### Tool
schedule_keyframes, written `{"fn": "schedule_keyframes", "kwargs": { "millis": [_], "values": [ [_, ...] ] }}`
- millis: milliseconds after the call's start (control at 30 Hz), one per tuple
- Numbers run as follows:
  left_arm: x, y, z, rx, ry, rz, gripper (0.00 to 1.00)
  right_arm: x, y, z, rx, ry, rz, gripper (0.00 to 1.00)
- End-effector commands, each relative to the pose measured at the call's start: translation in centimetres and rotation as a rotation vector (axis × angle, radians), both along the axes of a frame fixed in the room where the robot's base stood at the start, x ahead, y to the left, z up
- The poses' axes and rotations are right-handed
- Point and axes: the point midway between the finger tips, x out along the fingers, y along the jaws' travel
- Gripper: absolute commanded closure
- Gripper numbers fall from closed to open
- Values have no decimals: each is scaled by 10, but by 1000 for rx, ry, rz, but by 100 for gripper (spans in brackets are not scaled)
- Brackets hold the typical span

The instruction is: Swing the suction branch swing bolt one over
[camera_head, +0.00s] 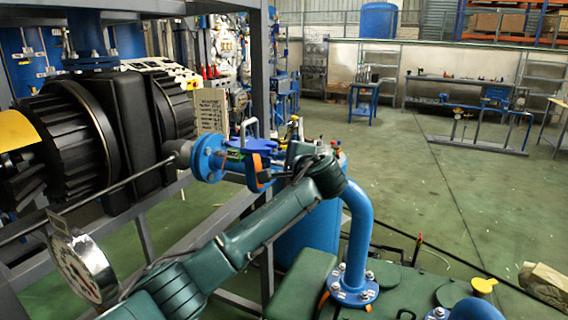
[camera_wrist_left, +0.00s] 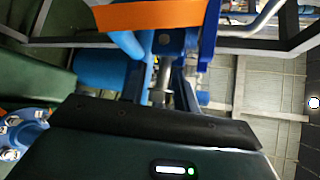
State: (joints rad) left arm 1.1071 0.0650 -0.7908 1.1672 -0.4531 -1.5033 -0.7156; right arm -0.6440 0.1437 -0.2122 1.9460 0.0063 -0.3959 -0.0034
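The suction branch (camera_head: 210,155) is a blue flanged pipe end at the left, beside the black ribbed machine. A blue clamp-like part with an orange band (camera_head: 264,178) sits at its right end. My left gripper (camera_head: 278,163) reaches this part from the right. In the left wrist view, a silver bolt (camera_wrist_left: 164,76) stands between my two dark fingers (camera_wrist_left: 163,88), below a blue block and the orange band (camera_wrist_left: 150,14). The fingers are apart, with narrow gaps visible beside the bolt. In the head view my wrist hides the bolt. My right gripper is not in view.
A blue elbow pipe (camera_head: 358,230) rises close to the right of my left wrist. A dial gauge (camera_head: 84,268) and a grey steel frame (camera_head: 258,70) stand at the left. The green floor (camera_head: 440,175) at the right is mostly clear.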

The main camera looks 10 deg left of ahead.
Motion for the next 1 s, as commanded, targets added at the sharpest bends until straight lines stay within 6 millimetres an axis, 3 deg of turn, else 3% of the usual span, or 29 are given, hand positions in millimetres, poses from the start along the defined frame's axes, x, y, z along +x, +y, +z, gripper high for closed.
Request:
{"fn": "schedule_keyframes", "kwargs": {
  "millis": [167, 533, 733, 1000],
  "values": [
    [0, 0, 0, 0, 0, 0, 71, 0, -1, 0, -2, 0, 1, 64],
    [0, 0, 0, 0, 0, 0, 100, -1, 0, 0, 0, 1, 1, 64],
    [0, -1, 2, -48, 8, 0, 100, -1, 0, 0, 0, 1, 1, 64],
    [0, -1, 11, -307, 59, -2, 100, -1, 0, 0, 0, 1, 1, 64]
  ]
}}
